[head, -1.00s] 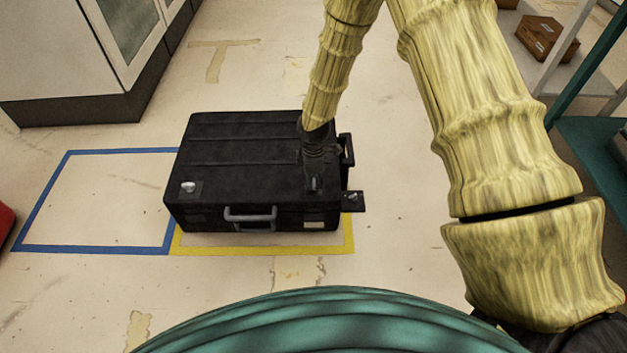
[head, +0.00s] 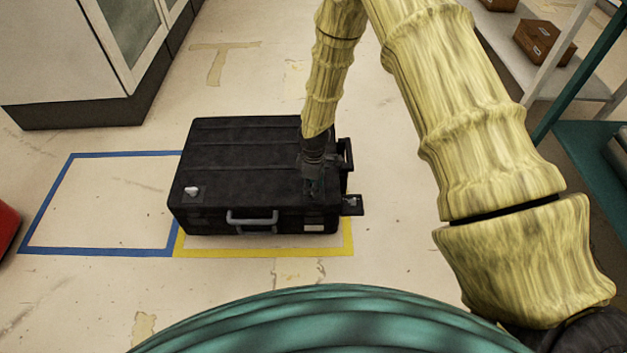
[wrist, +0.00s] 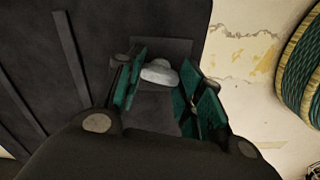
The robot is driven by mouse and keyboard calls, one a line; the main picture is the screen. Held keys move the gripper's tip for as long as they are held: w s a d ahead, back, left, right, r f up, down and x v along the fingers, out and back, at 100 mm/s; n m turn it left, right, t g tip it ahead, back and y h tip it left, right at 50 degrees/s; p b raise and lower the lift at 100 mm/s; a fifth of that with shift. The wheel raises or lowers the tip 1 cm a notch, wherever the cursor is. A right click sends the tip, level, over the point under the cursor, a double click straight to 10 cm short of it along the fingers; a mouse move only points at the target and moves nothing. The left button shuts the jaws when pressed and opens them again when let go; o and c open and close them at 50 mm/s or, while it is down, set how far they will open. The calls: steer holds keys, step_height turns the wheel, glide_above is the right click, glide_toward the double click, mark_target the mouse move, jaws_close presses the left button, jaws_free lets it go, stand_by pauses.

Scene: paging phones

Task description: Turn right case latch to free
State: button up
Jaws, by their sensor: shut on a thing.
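The black case (head: 245,150) lies flat on the floor with its grey handle (head: 252,217) facing me. My gripper (head: 313,190) points down at the case's front right corner. In the wrist view, its teal-padded fingers stand on both sides of the right latch (wrist: 159,73), a pale grey knob on a dark plate. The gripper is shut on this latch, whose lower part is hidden. The head view does not show the right latch clearly behind the fingers. The left latch (head: 192,191) is a light knob on the front left corner.
The case stands in a yellow floor outline (head: 349,236). An empty blue outline (head: 72,200) is to its left. A cabinet (head: 60,60) stands behind left. A shelf with brown boxes (head: 545,42) is at the back right. A small black bracket (head: 351,204) juts from the case's right side.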

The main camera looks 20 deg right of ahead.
steer(key=m+p, duration=0.3)
steer(key=shift+r+m+p, duration=0.25)
steer(key=shift+m+p, duration=0.05)
steer(key=m+p, duration=0.2)
steer(key=m, duration=0.1)
steer(key=shift+f+m+p, duration=0.1)
steer(key=shift+m+p, duration=0.2)
steer(key=shift+p, duration=0.1)
steer(key=m+p, duration=0.2)
steer(key=m, duration=0.2)
steer(key=shift+m, duration=0.3)
steer(key=shift+f+m+p, duration=0.15)
steer(key=shift+m+p, duration=0.8)
steer(key=shift+m, duration=0.75)
steer(key=o, duration=1)
step_height(320, 180, up, 12)
